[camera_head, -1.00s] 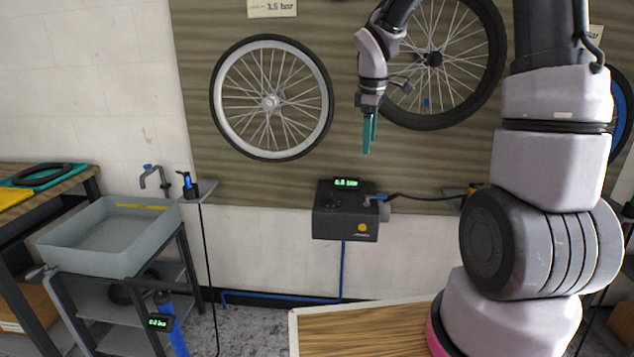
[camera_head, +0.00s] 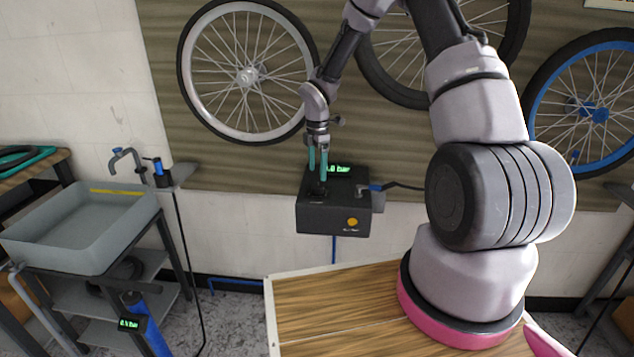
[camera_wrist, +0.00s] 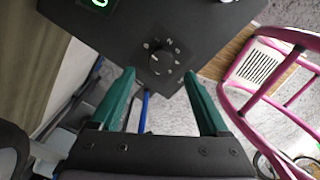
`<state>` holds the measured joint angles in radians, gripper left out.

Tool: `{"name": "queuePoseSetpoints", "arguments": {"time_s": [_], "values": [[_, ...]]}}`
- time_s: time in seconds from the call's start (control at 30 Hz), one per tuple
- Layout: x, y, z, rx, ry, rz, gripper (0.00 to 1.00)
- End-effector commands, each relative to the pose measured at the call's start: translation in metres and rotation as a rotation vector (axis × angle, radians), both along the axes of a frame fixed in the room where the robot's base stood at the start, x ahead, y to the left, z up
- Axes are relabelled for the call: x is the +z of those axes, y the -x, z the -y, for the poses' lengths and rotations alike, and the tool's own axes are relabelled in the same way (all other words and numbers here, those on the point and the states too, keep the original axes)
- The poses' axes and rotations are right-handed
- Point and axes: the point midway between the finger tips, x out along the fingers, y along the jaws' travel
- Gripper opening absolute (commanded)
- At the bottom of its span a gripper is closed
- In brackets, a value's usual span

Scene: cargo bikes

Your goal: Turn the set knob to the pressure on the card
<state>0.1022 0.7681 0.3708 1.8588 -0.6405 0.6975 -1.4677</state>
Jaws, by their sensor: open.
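The black inflator box (camera_head: 340,215) hangs on the wall with a green display (camera_head: 339,169), partly covered by my gripper; only its end, "bar", reads clearly. The set knob (camera_wrist: 160,62) is a dark round dial with a ring of white marks on the box face in the wrist view. My gripper (camera_head: 318,168) is open, its two green fingers pointing down over the box's left part. In the wrist view, the fingertips of my gripper (camera_wrist: 158,76) stand on either side of the knob, apart from it. No card with a readable pressure is in view.
A yellow button (camera_head: 352,222) and a hose fitting (camera_head: 376,188) are on the box. A wooden table (camera_head: 330,300) stands below. Wheels hang on the panel above, including a white-rimmed wheel (camera_head: 301,45). A grey sink (camera_head: 75,240) is at left.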

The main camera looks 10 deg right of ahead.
Motion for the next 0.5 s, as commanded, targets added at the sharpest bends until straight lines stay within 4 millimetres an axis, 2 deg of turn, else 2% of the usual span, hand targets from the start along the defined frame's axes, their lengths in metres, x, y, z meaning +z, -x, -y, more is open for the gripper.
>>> {"name": "queuePoseSetpoints", "arguments": {"time_s": [0.03, 0.2, 0.33, 0.5], "values": [[-0.011, 0.001, 0.000, 0.002, 0.000, -0.003, 0.79], [-0.037, 0.000, 0.000, 0.002, 0.000, -0.001, 0.79], [-0.049, 0.000, 0.000, -0.001, 0.001, -0.001, 0.79], [-0.054, 0.000, 0.000, 0.000, 0.001, 0.001, 0.79]]}}
